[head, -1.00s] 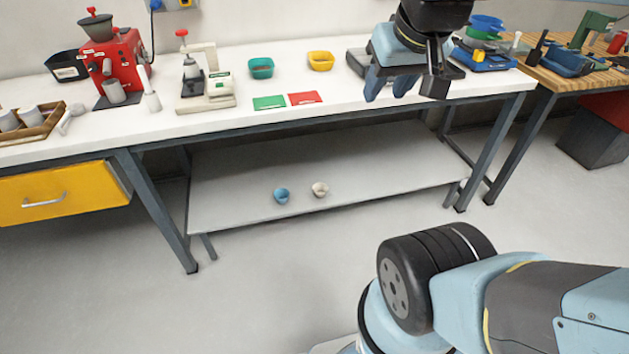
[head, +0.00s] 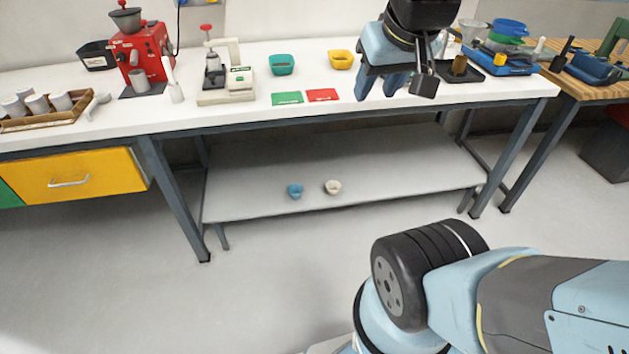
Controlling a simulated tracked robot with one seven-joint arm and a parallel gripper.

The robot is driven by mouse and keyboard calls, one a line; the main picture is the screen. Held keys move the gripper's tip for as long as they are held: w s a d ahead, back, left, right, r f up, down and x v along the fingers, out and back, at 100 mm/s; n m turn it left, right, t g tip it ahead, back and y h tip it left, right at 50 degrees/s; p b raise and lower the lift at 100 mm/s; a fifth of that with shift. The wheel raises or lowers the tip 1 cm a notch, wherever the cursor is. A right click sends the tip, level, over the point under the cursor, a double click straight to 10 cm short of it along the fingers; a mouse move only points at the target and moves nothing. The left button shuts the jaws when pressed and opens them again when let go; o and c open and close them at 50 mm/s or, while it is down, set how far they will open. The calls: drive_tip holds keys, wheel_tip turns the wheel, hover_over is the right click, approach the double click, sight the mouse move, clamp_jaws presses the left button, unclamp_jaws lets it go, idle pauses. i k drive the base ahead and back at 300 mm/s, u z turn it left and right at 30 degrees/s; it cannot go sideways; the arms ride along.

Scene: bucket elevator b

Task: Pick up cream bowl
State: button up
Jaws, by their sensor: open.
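The cream bowl (head: 333,187) is small and sits on the grey lower shelf (head: 400,177) under the white workbench, near the shelf's front edge. A blue bowl (head: 295,191) sits just to its left, apart from it. My gripper (head: 392,88) is open and empty at the upper right, in front of the bench top. It is well above and to the right of the cream bowl and touches nothing that I can see.
The white bench top (head: 250,116) overhangs the shelf. Bench legs (head: 180,205) stand at either side. On top are a red grinder (head: 141,55), a teal bin (head: 281,65), a yellow bin (head: 341,60) and green and red cards. The floor in front is clear.

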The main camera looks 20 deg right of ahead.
sight(333, 187)
drive_tip(key=z, duration=0.8)
drive_tip(key=i, duration=0.1)
drive_tip(key=u, duration=2.6)
drive_tip(key=k, duration=1.7)
drive_tip(key=z, duration=1.4)
drive_tip(key=i, duration=1)
